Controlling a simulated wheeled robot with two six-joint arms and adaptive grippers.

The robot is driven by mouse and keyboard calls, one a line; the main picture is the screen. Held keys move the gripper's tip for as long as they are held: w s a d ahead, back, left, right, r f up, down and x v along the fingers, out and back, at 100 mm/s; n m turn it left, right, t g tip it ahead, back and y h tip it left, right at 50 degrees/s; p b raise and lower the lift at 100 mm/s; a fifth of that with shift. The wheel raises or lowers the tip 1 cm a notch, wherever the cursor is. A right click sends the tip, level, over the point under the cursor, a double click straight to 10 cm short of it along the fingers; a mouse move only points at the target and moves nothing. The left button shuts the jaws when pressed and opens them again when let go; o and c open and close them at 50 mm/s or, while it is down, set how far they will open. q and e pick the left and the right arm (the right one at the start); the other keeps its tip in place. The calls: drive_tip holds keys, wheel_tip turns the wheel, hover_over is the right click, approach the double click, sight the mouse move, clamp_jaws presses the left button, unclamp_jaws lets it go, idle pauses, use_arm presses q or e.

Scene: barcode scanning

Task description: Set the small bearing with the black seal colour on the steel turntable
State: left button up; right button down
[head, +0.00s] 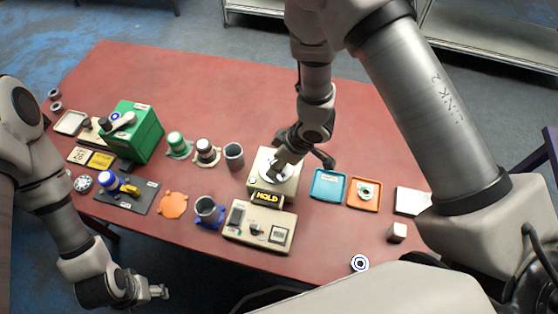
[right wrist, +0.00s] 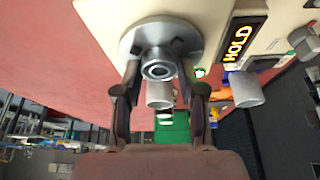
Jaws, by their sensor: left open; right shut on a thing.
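The steel turntable (head: 284,177) is a round disc on the cream box with the HOLD display. In the right wrist view the turntable (right wrist: 130,42) fills the upper middle. My right gripper (head: 278,164) is over it, and in the right wrist view its fingers (right wrist: 160,78) are shut on a small steel bearing (right wrist: 157,69). The bearing is in front of the disc's middle; I cannot tell whether it touches, and its seal colour is unclear. In the head view the gripper hides it. My left gripper (head: 160,292) is open and empty, off the table's front left edge.
A blue tray (head: 327,185) and an orange tray (head: 356,201) holding a ring stand right of the box. A blue-sealed bearing (head: 359,263) lies at the front edge. A control panel (head: 258,228), grey cup (head: 234,156) and green block (head: 143,135) stand nearby. The back of the table is clear.

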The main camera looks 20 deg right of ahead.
drive_tip(key=shift+f, duration=0.15)
drive_tip(key=c, duration=0.7)
unclamp_jaws()
drive_tip(key=shift+s, duration=0.1)
drive_tip(key=p+v, duration=0.1)
drive_tip(key=v, duration=1.1)
drive_tip(key=shift+r, duration=0.2)
